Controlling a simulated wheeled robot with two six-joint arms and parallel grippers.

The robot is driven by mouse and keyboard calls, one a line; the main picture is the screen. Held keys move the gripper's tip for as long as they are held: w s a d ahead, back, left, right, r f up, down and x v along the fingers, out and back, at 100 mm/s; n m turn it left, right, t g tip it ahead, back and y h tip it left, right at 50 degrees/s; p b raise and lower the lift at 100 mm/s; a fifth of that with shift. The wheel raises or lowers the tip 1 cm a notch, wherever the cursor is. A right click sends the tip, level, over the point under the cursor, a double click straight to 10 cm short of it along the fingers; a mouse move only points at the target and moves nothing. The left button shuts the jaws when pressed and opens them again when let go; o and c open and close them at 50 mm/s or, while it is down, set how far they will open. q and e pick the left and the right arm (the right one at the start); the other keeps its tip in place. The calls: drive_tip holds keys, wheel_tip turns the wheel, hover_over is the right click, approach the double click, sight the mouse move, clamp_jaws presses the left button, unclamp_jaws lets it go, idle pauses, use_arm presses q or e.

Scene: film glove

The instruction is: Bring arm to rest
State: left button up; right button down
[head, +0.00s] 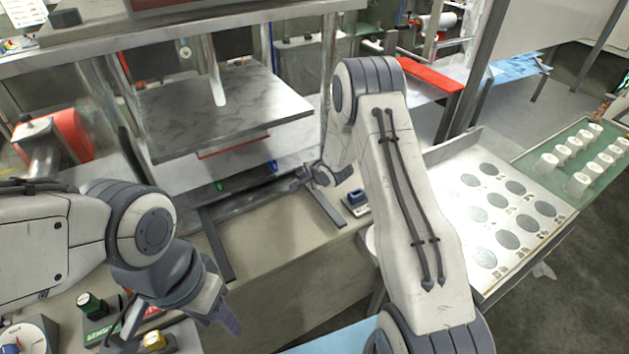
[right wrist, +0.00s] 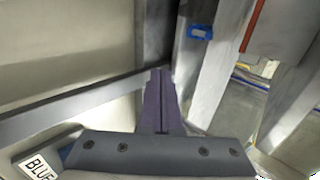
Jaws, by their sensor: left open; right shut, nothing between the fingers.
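My right arm (head: 405,190) rises from the bottom of the head view, bends at the top and reaches down toward the press-like machine. Its gripper (head: 298,180) is small and partly hidden there, near the machine's front edge. In the right wrist view the right gripper's purple fingers (right wrist: 160,78) are together with nothing between them. They point toward a metal corner, and I cannot tell whether they touch it. My left gripper (head: 230,322) is open and empty at the lower left, pointing down to the right above the bench front.
The machine has a thick metal plate (head: 225,110) on posts. A blue switch box (head: 356,200) sits beside my right forearm. At right are a white tray with grey discs (head: 440,160) and a green tray of white cups (head: 535,165). A control panel (head: 92,305) is near my left gripper.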

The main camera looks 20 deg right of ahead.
drive_tip(key=s+a+r+n+g+b, duration=0.1)
drive_tip(key=s+a+r+n+g, duration=0.1)
drive_tip(key=s+a+r+n, duration=0.6)
drive_tip(key=s+a+r+n+g, duration=0.25)
drive_tip(key=s+a+r, duration=0.35)
drive_tip(key=s, duration=0.5)
drive_tip(key=s+a+r+n+g, duration=0.2)
drive_tip(key=s+n, duration=0.4)
drive_tip(key=s, duration=0.6)
drive_tip(key=s+a+r+n+g, duration=0.2)
drive_tip(key=s+n, duration=0.5)
drive_tip(key=s, duration=0.6)
drive_tip(key=shift+r+g+h, duration=0.25)
drive_tip(key=shift+g+h, duration=0.05)
drive_tip(key=shift+g, duration=0.05)
drive_tip(key=shift+a, duration=0.1)
